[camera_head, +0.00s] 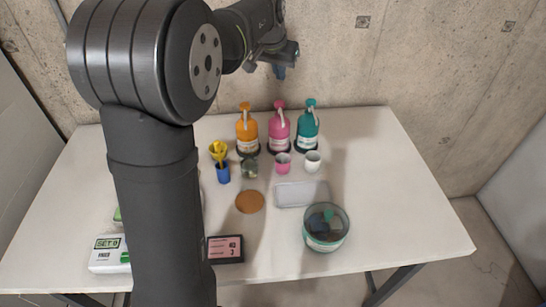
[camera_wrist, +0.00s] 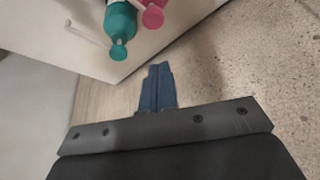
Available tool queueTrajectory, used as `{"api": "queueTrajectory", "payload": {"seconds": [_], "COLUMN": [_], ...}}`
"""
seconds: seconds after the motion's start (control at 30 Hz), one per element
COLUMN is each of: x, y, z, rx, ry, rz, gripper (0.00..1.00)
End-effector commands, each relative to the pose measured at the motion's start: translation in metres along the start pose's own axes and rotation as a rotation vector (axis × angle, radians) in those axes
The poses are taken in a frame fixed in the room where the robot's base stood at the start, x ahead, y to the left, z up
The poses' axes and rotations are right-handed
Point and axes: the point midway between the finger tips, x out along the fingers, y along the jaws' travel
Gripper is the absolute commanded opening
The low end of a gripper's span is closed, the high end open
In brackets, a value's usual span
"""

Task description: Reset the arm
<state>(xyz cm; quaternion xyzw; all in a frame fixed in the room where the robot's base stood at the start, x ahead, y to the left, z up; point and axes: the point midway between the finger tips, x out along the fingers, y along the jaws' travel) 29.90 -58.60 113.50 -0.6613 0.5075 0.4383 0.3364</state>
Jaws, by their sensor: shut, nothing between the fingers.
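My gripper (camera_head: 281,71) is raised at the top of the head view, above and behind the bottles, near the back wall. Its blue fingers are together with nothing between them; they also show in the wrist view (camera_wrist: 158,88). It touches nothing. My arm covers the left part of the table in the head view.
The white table (camera_head: 400,215) carries orange (camera_head: 246,135), pink (camera_head: 279,135) and teal (camera_head: 307,132) pump bottles at the back. In front are small cups, a blue holder (camera_head: 223,173), a brown disc (camera_head: 250,202), a grey tray (camera_head: 300,194), a teal-rimmed jar (camera_head: 326,228), and a scale (camera_head: 106,256). The table's right side is clear.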

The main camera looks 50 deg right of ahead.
Motion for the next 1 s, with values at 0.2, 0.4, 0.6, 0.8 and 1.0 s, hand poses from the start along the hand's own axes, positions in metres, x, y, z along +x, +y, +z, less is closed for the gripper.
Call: {"api": "queueTrajectory", "payload": {"seconds": [0.2, 0.4, 0.6, 0.8, 1.0], "x": [0.017, 0.045, 0.062, 0.065, 0.065], "y": [0.0, 0.0, 0.0, 0.0, 0.0], "z": [0.008, 0.019, 0.026, 0.027, 0.027], "rx": [0.0, 0.0, 0.001, 0.001, 0.0], "ry": [-0.003, -0.003, 0.0, 0.0, 0.0], "rz": [0.001, 0.001, 0.0, 0.0, 0.0], "gripper": [0.0, 0.0, 0.0, 0.0, 0.0]}}
